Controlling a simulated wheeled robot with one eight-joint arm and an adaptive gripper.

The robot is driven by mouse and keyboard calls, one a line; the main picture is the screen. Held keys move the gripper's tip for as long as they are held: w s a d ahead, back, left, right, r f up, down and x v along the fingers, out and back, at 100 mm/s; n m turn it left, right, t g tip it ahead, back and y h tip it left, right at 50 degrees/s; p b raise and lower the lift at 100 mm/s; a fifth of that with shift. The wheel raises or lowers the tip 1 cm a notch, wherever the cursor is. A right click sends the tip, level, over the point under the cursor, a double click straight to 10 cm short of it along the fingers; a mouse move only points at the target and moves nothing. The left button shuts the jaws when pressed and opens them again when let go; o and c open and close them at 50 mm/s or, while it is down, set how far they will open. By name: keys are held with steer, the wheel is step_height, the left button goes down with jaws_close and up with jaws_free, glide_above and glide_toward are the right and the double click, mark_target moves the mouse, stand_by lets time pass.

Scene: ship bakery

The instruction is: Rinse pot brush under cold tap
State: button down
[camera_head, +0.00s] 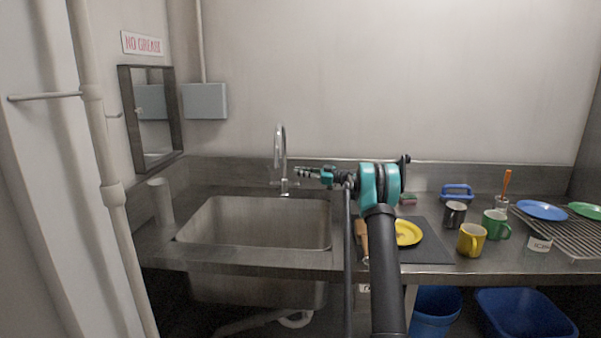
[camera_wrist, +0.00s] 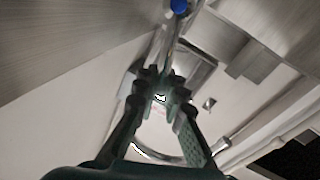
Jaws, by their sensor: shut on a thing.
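The chrome tap (camera_head: 280,146) stands at the back of the sink (camera_head: 255,245), with its spout curving over the basin. No running water can be made out. My gripper (camera_head: 303,172) is beside the tap, on its right, pointing left. In the wrist view my gripper (camera_wrist: 163,80) has its fingertips close together at a thin chrome bar with a blue end (camera_wrist: 180,6), which looks like the cold tap lever. A brush with a wooden handle (camera_head: 361,233) seems to lie by the dark mat, partly hidden by my arm. An orange handle (camera_head: 507,182) stands in a cup.
The dark mat (camera_head: 432,250) bears a yellow plate (camera_head: 408,232). Grey, yellow (camera_head: 471,240) and green mugs stand to its right, near a wire rack (camera_head: 570,236) with plates. Blue bins (camera_head: 525,312) are below. The sink basin looks empty.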

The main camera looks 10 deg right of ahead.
steer(key=c, duration=1.6)
jaws_free()
steer(key=shift+d, duration=0.15)
steer(key=shift+v, duration=3.6)
steer(key=shift+s, duration=0.1)
